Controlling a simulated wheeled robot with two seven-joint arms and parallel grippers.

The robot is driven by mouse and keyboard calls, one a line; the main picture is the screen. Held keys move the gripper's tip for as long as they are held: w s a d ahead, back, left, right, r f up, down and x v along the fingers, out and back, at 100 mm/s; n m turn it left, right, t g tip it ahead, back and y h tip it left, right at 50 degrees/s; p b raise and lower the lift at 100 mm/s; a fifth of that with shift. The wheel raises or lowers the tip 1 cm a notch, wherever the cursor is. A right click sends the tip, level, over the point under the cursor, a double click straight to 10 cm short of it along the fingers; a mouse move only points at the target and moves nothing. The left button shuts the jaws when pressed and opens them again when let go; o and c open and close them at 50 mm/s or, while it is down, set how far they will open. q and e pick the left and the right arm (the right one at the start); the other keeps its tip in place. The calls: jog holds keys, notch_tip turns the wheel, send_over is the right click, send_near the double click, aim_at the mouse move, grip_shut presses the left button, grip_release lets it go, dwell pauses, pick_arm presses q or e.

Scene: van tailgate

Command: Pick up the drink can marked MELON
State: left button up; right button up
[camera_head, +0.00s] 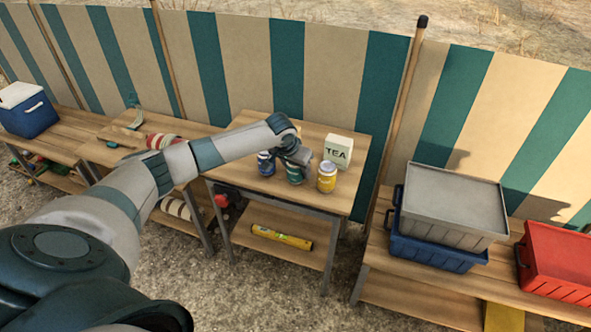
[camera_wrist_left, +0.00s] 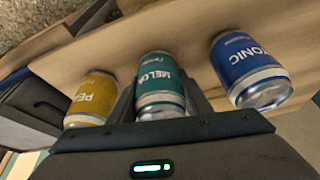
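The teal can marked MELON (camera_head: 295,174) stands on the middle wooden table, between a blue can (camera_head: 265,165) on its left and a yellow can (camera_head: 327,178) on its right. My left gripper (camera_head: 299,157) is at the MELON can and hides part of it in the head view. In the left wrist view the MELON can (camera_wrist_left: 161,85) lies between the two open fingers (camera_wrist_left: 160,92), with the yellow can marked PE… (camera_wrist_left: 92,97) to the left and the blue can marked TONIC (camera_wrist_left: 248,70) to the right. Whether the fingers touch the can is unclear. My right gripper is not in view.
A cream TEA box (camera_head: 338,150) stands behind the yellow can, close to my gripper. A yellow package (camera_head: 282,237) lies on the lower shelf. Grey and blue crates (camera_head: 440,252) and a red crate (camera_head: 558,262) stand on the right table. A striped windbreak (camera_head: 240,62) runs behind.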

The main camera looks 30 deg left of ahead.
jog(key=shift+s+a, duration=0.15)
pick_arm(q)
jog(key=shift+r, duration=0.4)
notch_tip(320, 180, up, 5)
jog(key=shift+b, duration=0.35)
notch_tip(320, 180, up, 3)
jog(key=shift+r, duration=0.6)
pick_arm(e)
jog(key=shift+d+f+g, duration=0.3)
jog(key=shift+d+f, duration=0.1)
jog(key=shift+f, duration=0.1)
